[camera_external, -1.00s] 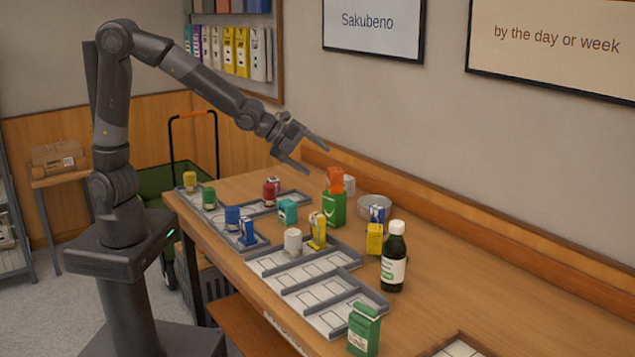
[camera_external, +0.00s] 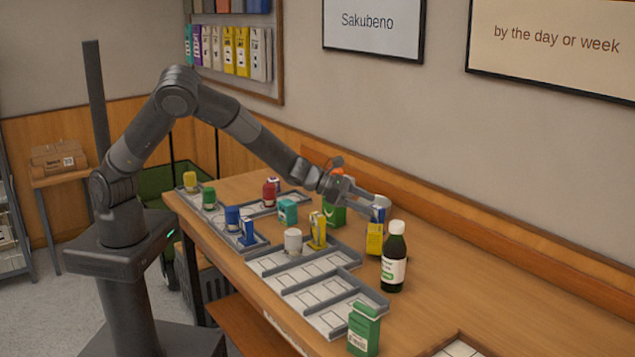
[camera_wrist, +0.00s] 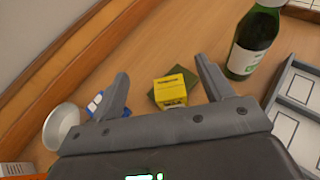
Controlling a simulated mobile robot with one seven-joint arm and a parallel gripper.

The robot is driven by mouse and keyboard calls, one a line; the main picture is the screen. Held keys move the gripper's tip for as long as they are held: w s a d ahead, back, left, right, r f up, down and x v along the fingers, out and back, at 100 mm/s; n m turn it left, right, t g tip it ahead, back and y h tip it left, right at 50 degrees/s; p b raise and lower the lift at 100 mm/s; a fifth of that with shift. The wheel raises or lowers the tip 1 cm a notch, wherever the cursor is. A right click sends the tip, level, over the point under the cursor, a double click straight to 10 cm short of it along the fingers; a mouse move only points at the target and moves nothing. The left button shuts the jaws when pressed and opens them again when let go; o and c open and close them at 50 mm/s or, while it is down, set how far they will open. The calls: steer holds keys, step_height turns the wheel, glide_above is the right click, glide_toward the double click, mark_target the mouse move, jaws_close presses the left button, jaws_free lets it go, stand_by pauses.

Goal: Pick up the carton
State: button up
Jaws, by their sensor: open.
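Several cartons stand on the counter, and the task does not say which one is meant. In the wrist view a yellow carton (camera_wrist: 172,90) shows between the fingers of my open, empty gripper (camera_wrist: 163,70), on or beside a dark green patch (camera_wrist: 160,99). In the external view this yellow carton (camera_external: 375,238) stands just below my gripper (camera_external: 372,206). A blue-and-white carton (camera_external: 379,213) is close behind it and also shows by the left finger (camera_wrist: 95,103).
A dark bottle (camera_external: 394,262) stands right of the yellow carton. A white bowl (camera_wrist: 58,126) is at left in the wrist view. Grey trays (camera_external: 330,300), another yellow carton (camera_external: 318,230) and a front green carton (camera_external: 364,330) are nearby. The counter's right side is mostly clear.

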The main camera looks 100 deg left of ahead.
mark_target(382, 228)
steer(key=w+f, duration=0.1)
steer(key=f, duration=0.1)
steer(key=w+f, duration=0.1)
steer(key=f, duration=0.2)
steer(key=w+f, duration=0.1)
steer(key=f, duration=0.1)
steer(key=shift+w+f, duration=0.25)
steer(key=shift+f, duration=0.1)
steer(key=shift+w+f, duration=0.2)
steer(key=shift+w, duration=0.35)
steer(key=shift+c, duration=0.2)
steer(key=c, duration=1.2)
steer(key=shift+r, duration=0.2)
